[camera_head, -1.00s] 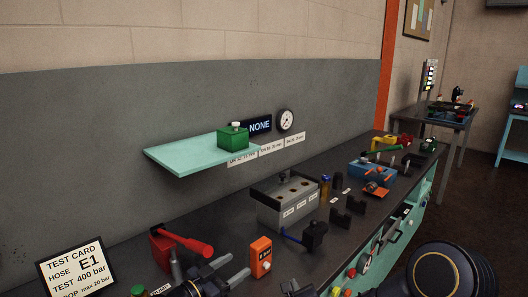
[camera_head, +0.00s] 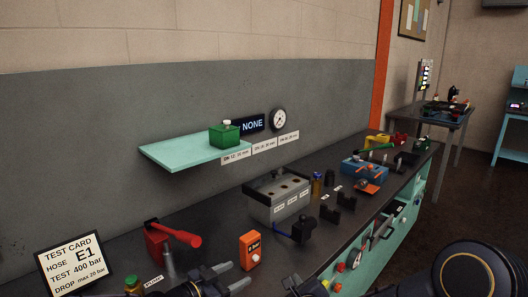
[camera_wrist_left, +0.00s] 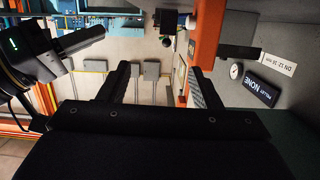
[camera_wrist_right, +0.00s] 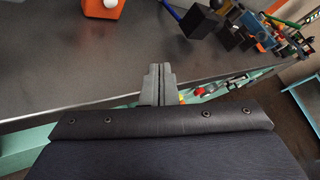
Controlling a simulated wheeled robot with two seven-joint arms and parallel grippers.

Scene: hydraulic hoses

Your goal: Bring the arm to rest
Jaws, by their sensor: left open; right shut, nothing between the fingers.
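In the head view my left gripper (camera_head: 236,274) is at the bottom edge, left of centre, over the front of the bench. Its two fingers are apart with nothing between them, and the left wrist view (camera_wrist_left: 160,80) also shows them wide apart. My right gripper (camera_wrist_right: 158,68) is shut with nothing in it. In the right wrist view its fingertips appear over the bench's front edge. In the head view my right arm (camera_head: 470,270) fills the lower right corner, and its gripper is mostly cut off at the bottom edge.
The dark bench (camera_head: 215,235) carries an orange box (camera_head: 250,250), a red-handled tool (camera_head: 180,235), a grey block with holes (camera_head: 278,197) and a blue-handled black part (camera_head: 302,229). A turquoise shelf (camera_head: 180,152) holds a green box (camera_head: 224,134). A test card (camera_head: 77,263) stands left.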

